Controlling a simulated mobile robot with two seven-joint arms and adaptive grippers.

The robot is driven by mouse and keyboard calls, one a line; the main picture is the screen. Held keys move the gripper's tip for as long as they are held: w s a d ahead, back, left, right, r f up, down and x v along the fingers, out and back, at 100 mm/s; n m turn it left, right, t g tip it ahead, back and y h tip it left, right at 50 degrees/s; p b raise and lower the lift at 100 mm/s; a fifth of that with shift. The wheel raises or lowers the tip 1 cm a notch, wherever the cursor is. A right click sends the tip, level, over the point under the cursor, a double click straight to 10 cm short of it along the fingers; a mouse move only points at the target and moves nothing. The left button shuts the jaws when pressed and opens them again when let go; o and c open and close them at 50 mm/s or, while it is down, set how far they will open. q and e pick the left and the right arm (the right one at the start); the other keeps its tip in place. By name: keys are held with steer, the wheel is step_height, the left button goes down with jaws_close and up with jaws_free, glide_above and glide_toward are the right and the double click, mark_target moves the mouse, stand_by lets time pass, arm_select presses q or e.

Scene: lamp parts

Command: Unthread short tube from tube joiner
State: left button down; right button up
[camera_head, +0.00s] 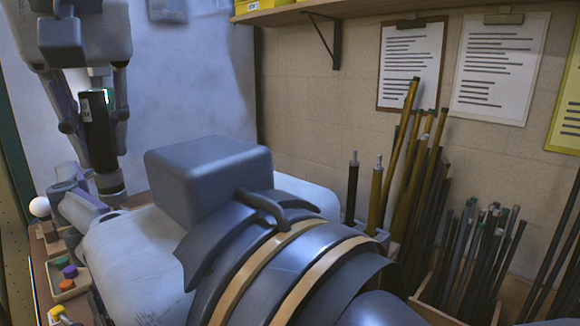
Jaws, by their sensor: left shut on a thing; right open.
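My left gripper (94,122) hangs at the upper left, its fingers closed on the sides of a dark upright tube (98,130), the short tube. A grey cylindrical piece (109,183), which looks like the tube joiner, is directly below the tube and in line with it. I cannot tell how far the two are threaded together. My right gripper (86,200) is low at the left, beside the grey piece, with its fingers apart. Its far side is partly hidden, and I cannot tell whether it touches the joiner.
My own large arm links fill the lower middle. At the left edge are a white bulb (39,206) and a small tray (66,293) with coloured caps. Tall rods (412,150) and a box of dark tubes (475,260) stand at the right. A shelf (320,8) is above.

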arm_select(q)
steer(key=n, duration=0.2)
steer(key=n+g+y, duration=0.1)
steer(key=n, duration=0.4)
steer(key=shift+s+a+r+g+y, duration=0.15)
steer(key=shift+s+g+y, duration=0.15)
steer(key=shift+s+g, duration=0.1)
steer(key=c, duration=1.6)
jaws_free()
